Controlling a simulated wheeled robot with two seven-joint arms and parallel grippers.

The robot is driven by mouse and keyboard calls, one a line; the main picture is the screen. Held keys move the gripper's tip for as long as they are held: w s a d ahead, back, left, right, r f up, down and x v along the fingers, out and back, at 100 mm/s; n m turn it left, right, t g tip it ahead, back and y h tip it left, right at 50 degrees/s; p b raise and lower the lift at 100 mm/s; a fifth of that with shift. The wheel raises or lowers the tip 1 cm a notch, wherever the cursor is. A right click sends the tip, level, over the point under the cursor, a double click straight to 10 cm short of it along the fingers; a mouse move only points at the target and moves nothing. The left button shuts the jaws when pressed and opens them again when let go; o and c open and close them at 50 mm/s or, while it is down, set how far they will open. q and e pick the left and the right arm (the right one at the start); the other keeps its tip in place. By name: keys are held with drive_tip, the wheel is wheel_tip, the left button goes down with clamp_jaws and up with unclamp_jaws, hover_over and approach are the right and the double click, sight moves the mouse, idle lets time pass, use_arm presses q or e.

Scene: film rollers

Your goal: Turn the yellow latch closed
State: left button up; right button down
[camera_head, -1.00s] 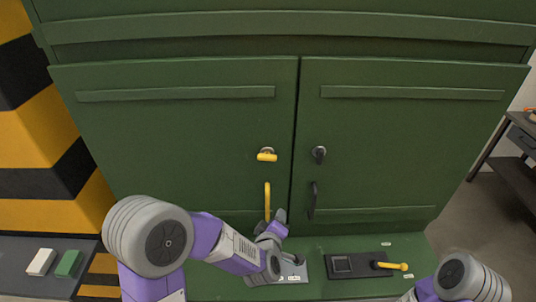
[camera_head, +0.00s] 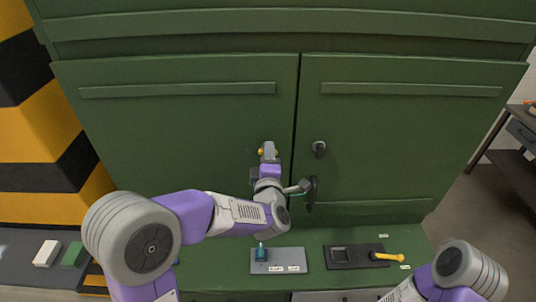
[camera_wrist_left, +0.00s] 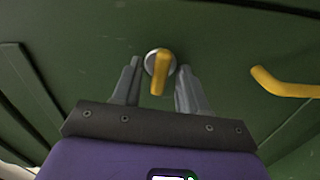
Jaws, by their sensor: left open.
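The yellow latch (camera_wrist_left: 158,78) sits on a round silver mount on the green cabinet's left door. In the left wrist view its lever lies between the two fingers of my left gripper (camera_wrist_left: 160,68), with a gap on each side. The fingers are open and straddle it. In the head view my left gripper (camera_head: 268,150) is at the left door and mostly hides the latch, with a bit of yellow (camera_head: 261,152) showing. My right gripper is out of view; only part of that arm shows at the lower right.
A yellow door handle (camera_wrist_left: 285,82) is to the right in the wrist view. The right door has a dark latch (camera_head: 319,148) and a dark handle (camera_head: 312,193). On the ledge below are a grey plate (camera_head: 279,260) and a black plate (camera_head: 345,264) with a yellow-ended lever (camera_head: 385,257).

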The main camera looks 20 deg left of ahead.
use_arm(q)
drive_tip(key=shift+c, duration=0.4)
clamp_jaws()
drive_tip(key=shift+f+m, duration=0.1)
drive_tip(key=shift+m, duration=0.2)
drive_tip(key=m, duration=1.5)
idle(0.4)
